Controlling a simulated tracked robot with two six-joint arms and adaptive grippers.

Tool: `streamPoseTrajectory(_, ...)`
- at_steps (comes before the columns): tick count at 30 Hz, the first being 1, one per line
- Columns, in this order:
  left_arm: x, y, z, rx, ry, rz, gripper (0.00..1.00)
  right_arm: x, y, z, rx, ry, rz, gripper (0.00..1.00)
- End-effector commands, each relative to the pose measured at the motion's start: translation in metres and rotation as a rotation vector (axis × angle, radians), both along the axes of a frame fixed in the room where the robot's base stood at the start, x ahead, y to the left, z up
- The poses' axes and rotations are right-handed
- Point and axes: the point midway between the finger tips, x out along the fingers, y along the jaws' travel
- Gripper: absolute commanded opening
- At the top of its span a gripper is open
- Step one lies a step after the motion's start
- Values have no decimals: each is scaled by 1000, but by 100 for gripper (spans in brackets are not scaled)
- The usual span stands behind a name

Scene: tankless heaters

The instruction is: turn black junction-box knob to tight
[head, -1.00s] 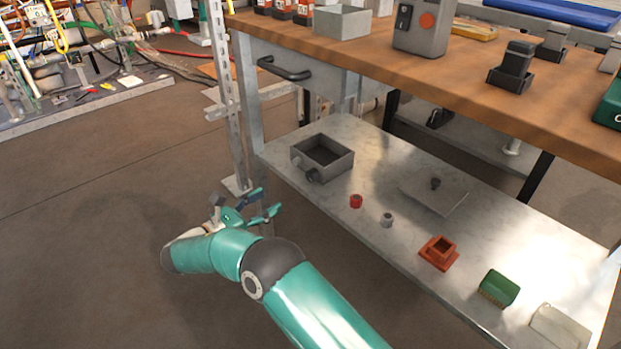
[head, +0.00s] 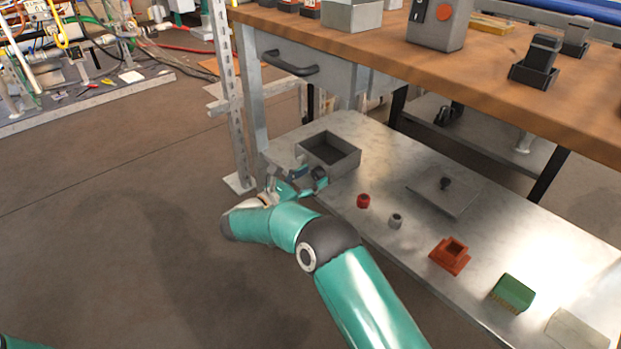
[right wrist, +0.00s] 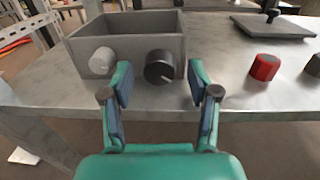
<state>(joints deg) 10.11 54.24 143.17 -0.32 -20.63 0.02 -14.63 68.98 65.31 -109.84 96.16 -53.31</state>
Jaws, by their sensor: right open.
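The grey junction box (head: 329,153) sits open-topped on the metal lower shelf; it also shows in the right wrist view (right wrist: 130,47). Its black knob (right wrist: 160,67) is on the front face, with a pale mark at its lower right. A light grey knob (right wrist: 102,61) is beside it on the left. My right gripper (right wrist: 162,82) is open, its two fingers on either side of the black knob and somewhat short of it, no contact visible. In the head view my right gripper (head: 298,183) is at the box's front and partly covers it. At the lower left corner only a bit of teal shows.
The shelf (head: 383,168) also holds a red cap (head: 363,201), a small grey nut (head: 396,220), a flat plate with a knob (head: 443,194), an orange-red block (head: 450,255) and a green block (head: 513,292). The wooden bench top (head: 395,52) overhangs behind. A metal upright (head: 228,95) stands to the left.

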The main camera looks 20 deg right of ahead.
Motion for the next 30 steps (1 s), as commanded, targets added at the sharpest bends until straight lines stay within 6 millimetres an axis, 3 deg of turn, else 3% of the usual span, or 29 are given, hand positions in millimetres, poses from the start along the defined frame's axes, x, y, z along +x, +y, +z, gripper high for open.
streamPoseTrajectory(2,0,0,0,0,0,0,40,0,1,0,0,0,2,59)
streamPoseTrajectory(12,0,0,0,0,0,0,40,1,2,0,1,0,3,2)
streamPoseTrajectory(17,0,0,-1,0,0,0,40,1,3,-1,9,-24,4,0)
streamPoseTrajectory(30,0,0,-5,0,0,0,40,0,3,-2,129,-347,4,0)
